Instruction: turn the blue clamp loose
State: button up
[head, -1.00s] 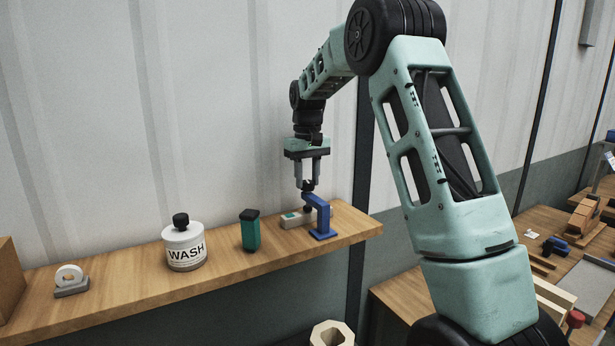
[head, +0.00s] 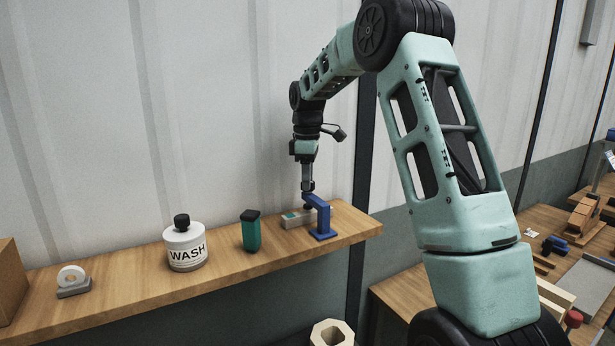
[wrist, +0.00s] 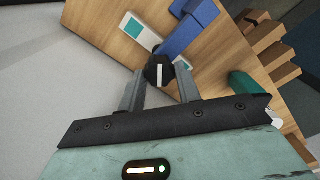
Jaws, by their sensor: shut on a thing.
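The blue clamp (head: 323,220) stands near the right end of the wooden shelf, its arm reaching over a pale block (head: 293,220) with a teal patch. The clamp (wrist: 188,32) and block (wrist: 141,31) also show in the wrist view. My gripper (head: 308,186) points down above the clamp arm's left end. In the wrist view, my gripper (wrist: 160,76) is shut on the clamp's black knob (wrist: 158,69), which has a white stripe, one finger on each side. I cannot tell whether the clamp presses on the block.
The corrugated wall (head: 210,110) rises close behind. The shelf's front edge is clear.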

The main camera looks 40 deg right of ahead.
jog(key=n, duration=0.4)
jog(key=shift+r+n+p, duration=0.1)
jog(key=shift+n+p, duration=0.7)
jog(key=shift+n, duration=2)
jog(key=o, duration=1)
jog(key=shift+c, duration=0.2)
notch_tip(320, 180, up, 17)
jog(key=b, duration=0.3)
jog(key=shift+r+b, duration=0.15)
jog(key=shift+b, duration=0.15)
jog(key=shift+a, duration=0.1)
